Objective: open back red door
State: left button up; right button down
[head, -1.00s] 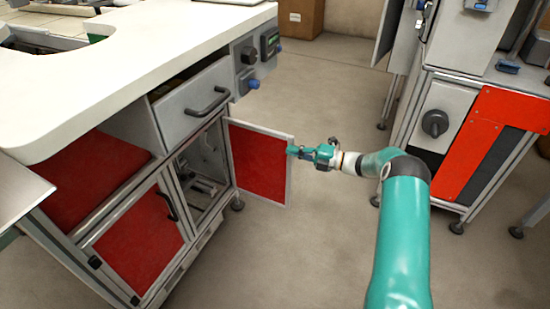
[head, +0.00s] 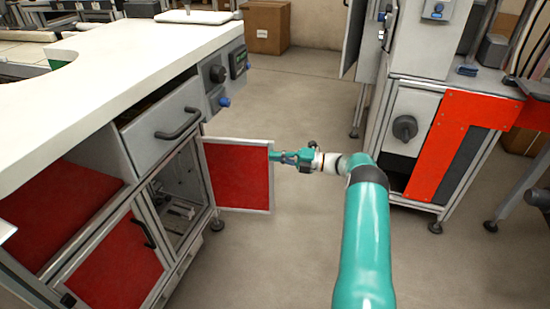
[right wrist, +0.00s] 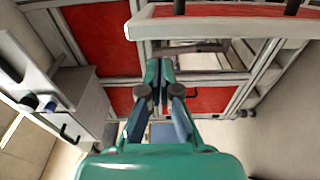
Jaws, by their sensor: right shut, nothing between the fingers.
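The back red door (head: 236,177) is a red panel in a grey frame, on the workbench's lower cabinet. It stands swung outward, and the compartment (head: 180,190) beside it is open to view. My right gripper (head: 274,157) is at the door's free outer edge, with its fingers shut and nothing between them. In the right wrist view its fingers (right wrist: 162,75) point toward the cabinet front; whether they touch the door I cannot tell. My left gripper is not in view.
A second red door (head: 115,262) with a black handle is shut nearer the front. A grey drawer (head: 165,125) sits above the opening. A machine with an orange panel (head: 460,140) stands at right. A cardboard box (head: 266,27) is at the back. The floor between is clear.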

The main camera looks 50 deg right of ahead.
jog(key=s+a+p, duration=0.2)
jog(key=a+p, duration=0.2)
jog(key=p, duration=0.1)
jog(key=s+d, duration=0.6)
jog(key=d, duration=0.2)
jog(key=shift+s+b, duration=0.25)
jog(key=shift+b, duration=0.05)
jog(key=shift+s+f, duration=0.1)
